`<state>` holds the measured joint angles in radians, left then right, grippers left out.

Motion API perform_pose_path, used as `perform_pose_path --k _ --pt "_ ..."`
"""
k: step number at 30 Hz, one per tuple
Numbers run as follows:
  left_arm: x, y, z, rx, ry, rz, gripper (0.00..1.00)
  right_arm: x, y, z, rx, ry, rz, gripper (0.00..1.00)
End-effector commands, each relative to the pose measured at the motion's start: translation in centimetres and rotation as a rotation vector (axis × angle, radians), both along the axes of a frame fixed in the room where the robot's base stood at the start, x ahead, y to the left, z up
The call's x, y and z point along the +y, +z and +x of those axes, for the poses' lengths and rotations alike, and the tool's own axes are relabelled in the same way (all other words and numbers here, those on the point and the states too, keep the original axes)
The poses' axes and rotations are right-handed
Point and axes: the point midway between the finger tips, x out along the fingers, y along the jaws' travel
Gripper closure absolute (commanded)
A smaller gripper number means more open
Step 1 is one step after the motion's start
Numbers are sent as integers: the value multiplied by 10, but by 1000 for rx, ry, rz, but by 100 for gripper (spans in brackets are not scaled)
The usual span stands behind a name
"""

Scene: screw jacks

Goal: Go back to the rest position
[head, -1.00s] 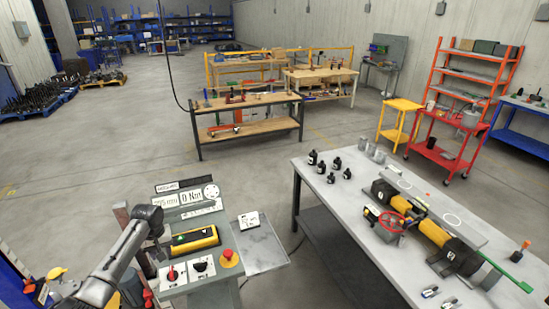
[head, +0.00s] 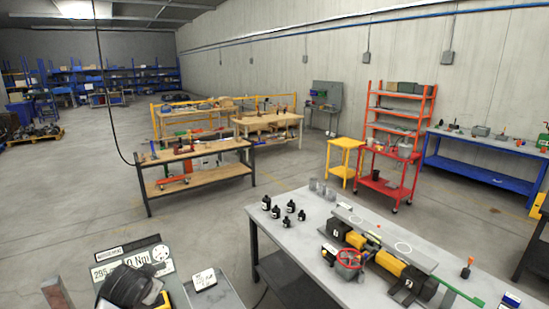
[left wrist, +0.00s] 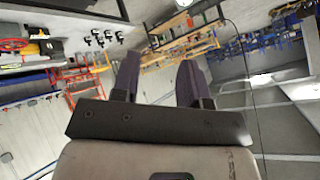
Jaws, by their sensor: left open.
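My left gripper (left wrist: 160,68) is open in the left wrist view, its two dark fingers apart with nothing between them. That view is tilted and shows the workshop well beyond the fingers. In the head view a dark part of my left arm is at the bottom left, in front of the control panel (head: 103,272). It hides most of the panel's lower part. The panel's printed plates and dial still show. My right gripper is in neither view.
A grey workbench (head: 285,240) stands at the right with a yellow and black screw jack (head: 376,262) and several small black bottles. A small white plate (head: 204,280) lies beside the panel. Open floor (head: 130,225) lies behind the panel.

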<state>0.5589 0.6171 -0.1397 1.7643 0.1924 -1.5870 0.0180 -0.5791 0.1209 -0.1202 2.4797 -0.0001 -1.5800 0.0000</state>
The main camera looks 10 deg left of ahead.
Motion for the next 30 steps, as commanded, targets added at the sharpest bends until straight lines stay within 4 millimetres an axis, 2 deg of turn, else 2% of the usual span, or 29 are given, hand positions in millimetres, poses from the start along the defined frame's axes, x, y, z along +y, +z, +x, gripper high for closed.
perform_pose_path --k 1,4,6,9,12,16,21,24,27,30 --pt "-33 2 -13 -34 -61 16 60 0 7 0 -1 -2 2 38" --pt "-89 -1 -47 -91 -151 22 60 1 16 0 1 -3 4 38" --pt "-124 -8 -79 -118 -197 -4 60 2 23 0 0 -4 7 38" --pt "-161 -22 -128 -121 -238 -65 60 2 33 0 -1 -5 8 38" --pt "-188 -39 -176 -86 -257 -141 60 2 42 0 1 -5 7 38" --pt "-213 -69 -233 16 -251 -245 60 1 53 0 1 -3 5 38" --pt "-230 -115 -299 198 -205 -338 60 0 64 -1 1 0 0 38" --pt "-235 -131 -330 277 -184 -369 60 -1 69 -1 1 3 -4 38" --pt "-237 -141 -353 335 -171 -383 60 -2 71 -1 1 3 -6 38" --pt "-237 -147 -368 370 -164 -387 60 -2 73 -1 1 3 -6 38"
